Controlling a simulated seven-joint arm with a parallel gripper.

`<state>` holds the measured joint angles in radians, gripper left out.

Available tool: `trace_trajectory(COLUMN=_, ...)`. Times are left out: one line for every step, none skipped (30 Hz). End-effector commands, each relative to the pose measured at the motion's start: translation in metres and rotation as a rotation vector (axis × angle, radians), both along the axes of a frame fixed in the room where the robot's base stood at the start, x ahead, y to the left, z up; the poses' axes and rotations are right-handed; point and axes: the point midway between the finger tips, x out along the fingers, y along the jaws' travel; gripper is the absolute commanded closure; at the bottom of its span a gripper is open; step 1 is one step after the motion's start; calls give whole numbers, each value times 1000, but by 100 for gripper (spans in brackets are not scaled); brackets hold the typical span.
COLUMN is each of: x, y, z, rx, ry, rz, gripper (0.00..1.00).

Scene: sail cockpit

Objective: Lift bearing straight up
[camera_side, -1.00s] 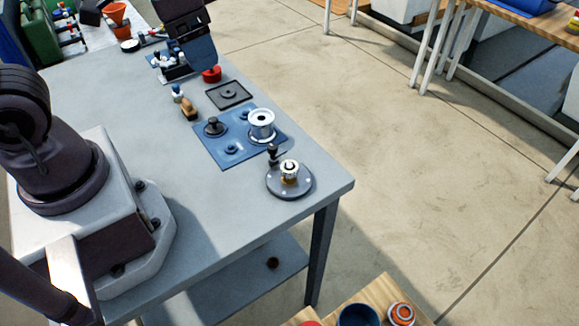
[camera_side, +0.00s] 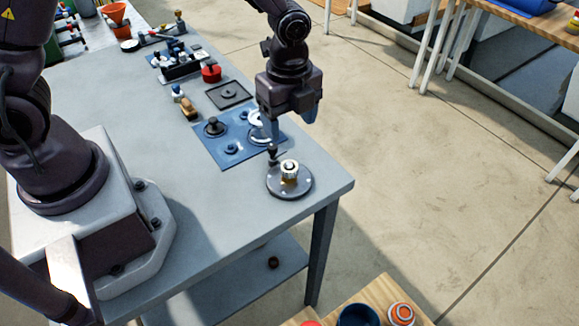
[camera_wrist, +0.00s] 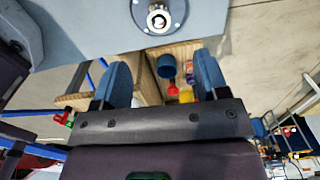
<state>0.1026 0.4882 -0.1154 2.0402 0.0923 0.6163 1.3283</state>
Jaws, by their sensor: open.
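The bearing appears to be the small pale, ribbed ring (camera_side: 289,167) on a brass-coloured post. It stands upright at the middle of a round grey base (camera_side: 276,187) near the table's front right corner. In the wrist view the ring (camera_wrist: 158,18) shows at the top edge, on the base (camera_wrist: 137,15). My gripper (camera_side: 290,122) is open and empty, above and behind the base in the side view, apart from the ring. In the wrist view my gripper (camera_wrist: 162,78) has its two blue fingers spread, with nothing between them.
A blue mat (camera_side: 215,150) behind the base holds several dark parts and a silver drum (camera_side: 257,118), partly hidden by my gripper. A small dark knobbed part (camera_side: 272,151) stands close by the base. A black tray (camera_side: 229,95) lies farther back.

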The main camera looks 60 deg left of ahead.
Motion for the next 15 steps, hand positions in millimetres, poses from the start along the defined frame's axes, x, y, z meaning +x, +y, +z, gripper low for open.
trace_trajectory(x=-2, y=0, z=-12, rx=2, ry=8, rz=0, gripper=33)
trace_trajectory(x=-1, y=0, z=-18, rx=2, ry=7, rz=1, gripper=33)
trace_trajectory(x=-1, y=0, z=-26, rx=2, ry=7, rz=2, gripper=33)
trace_trajectory(x=-2, y=0, z=-31, rx=2, ry=7, rz=2, gripper=33)
trace_trajectory(x=-2, y=0, z=-36, rx=2, ry=6, rz=1, gripper=33)
trace_trajectory(x=-1, y=0, z=-42, rx=1, ry=7, rz=2, gripper=33)
trace_trajectory(x=-1, y=0, z=-46, rx=1, ry=5, rz=2, gripper=33)
trace_trajectory(x=-1, y=0, z=-49, rx=1, ry=5, rz=3, gripper=33)
trace_trajectory(x=-1, y=1, z=-53, rx=2, ry=5, rz=4, gripper=33)
trace_trajectory(x=-1, y=1, z=-55, rx=1, ry=3, rz=4, gripper=33)
trace_trajectory(x=-1, y=1, z=-56, rx=1, ry=2, rz=4, gripper=33)
trace_trajectory(x=-1, y=1, z=-58, rx=1, ry=2, rz=4, gripper=33)
trace_trajectory(x=-1, y=1, z=-60, rx=1, ry=3, rz=4, gripper=33)
trace_trajectory(x=-1, y=1, z=-63, rx=2, ry=4, rz=4, gripper=33)
trace_trajectory(x=-2, y=1, z=-68, rx=2, ry=5, rz=4, gripper=33)
